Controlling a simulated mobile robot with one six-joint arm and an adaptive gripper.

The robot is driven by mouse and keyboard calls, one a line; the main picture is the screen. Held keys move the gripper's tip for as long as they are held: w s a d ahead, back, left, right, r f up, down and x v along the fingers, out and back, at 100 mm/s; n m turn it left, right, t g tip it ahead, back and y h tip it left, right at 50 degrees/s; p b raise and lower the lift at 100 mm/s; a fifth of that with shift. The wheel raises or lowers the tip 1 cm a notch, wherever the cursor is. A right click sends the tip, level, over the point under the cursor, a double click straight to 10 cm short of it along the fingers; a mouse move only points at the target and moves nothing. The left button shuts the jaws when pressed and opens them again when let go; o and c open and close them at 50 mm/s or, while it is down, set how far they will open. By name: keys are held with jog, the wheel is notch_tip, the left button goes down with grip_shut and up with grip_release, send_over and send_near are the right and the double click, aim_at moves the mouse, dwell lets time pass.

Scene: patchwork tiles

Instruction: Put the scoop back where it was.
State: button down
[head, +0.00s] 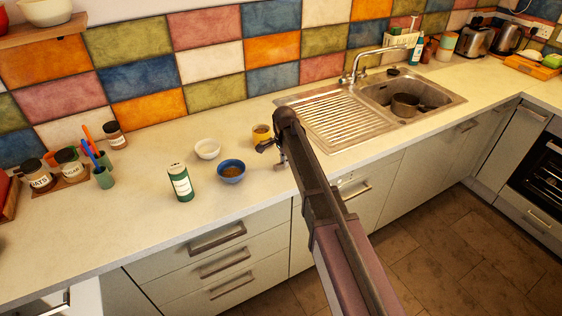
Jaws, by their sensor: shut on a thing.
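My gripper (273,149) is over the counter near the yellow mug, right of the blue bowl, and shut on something. A small greyish piece below it may be the scoop; my arm and gripper hide most of it. The blue bowl (231,165) holds something brown. A small white bowl (207,148) stands behind it to the left. The yellow mug (262,132) stands just behind my gripper. A green jar (181,184) with a pale label stands left of the blue bowl.
A green cup (104,178) with utensils and dark-lidded jars (38,176) stand at the left. A sink (430,90) with a drainer and a pot (404,105) in it lies to the right. The counter (150,245) is clear at the front left.

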jog(key=c, duration=0.7)
grip_release()
jog(key=shift+r, duration=0.15)
notch_tip(320, 180, up, 12)
jog(key=p, duration=1.2)
